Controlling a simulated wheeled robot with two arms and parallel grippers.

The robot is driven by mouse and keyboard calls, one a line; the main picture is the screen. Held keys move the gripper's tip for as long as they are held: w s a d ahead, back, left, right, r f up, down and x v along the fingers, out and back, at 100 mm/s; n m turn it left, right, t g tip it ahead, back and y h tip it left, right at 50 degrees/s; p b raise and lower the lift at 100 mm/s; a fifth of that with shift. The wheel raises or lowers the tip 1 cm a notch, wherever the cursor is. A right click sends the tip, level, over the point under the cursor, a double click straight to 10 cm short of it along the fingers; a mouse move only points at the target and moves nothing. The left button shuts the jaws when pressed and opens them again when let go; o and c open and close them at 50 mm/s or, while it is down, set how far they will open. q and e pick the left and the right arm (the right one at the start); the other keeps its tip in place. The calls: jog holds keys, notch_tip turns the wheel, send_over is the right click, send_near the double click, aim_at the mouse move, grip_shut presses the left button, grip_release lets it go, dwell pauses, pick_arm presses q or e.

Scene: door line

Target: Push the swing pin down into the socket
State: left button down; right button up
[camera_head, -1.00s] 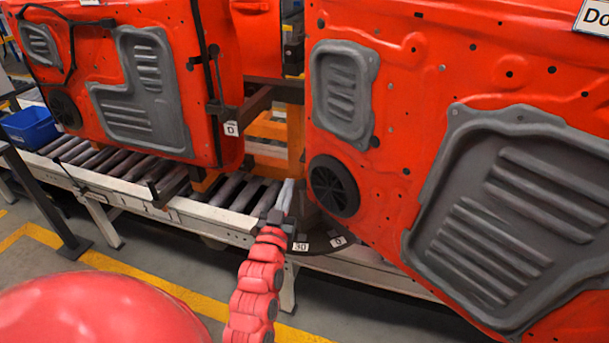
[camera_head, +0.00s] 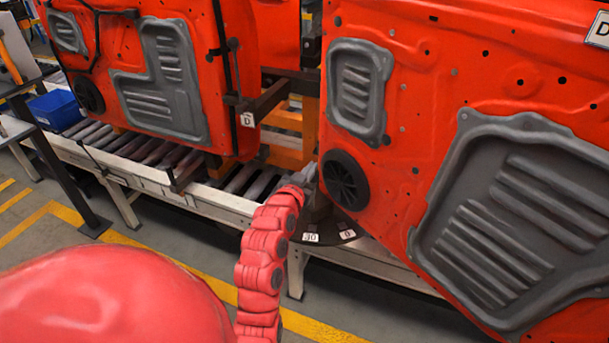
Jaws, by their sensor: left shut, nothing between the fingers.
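My left arm rises from the bottom middle, and my left gripper (camera_head: 308,173) is at its far end, small and partly hidden by the wrist. It is shut with nothing seen in it. My right gripper is not in view.
A second orange door panel (camera_head: 225,90) hangs at the left over the roller conveyor (camera_head: 215,205). A blue bin (camera_head: 56,110) is at the far left. Yellow lines mark the open floor.

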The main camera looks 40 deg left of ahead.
aim_at(314, 183)
pick_arm(q)
jog(key=f, duration=0.1)
jog(key=w+f+p, duration=0.1)
jog(key=f, duration=0.1)
jog(key=w+a+f+p, duration=0.1)
jog(key=shift+w+a+f, duration=0.1)
jog(key=shift+w+f, duration=0.05)
jog(key=shift+w, duration=0.05)
notch_tip(314, 183, down, 5)
jog(key=b, duration=0.4)
jog(key=shift+b, duration=0.35)
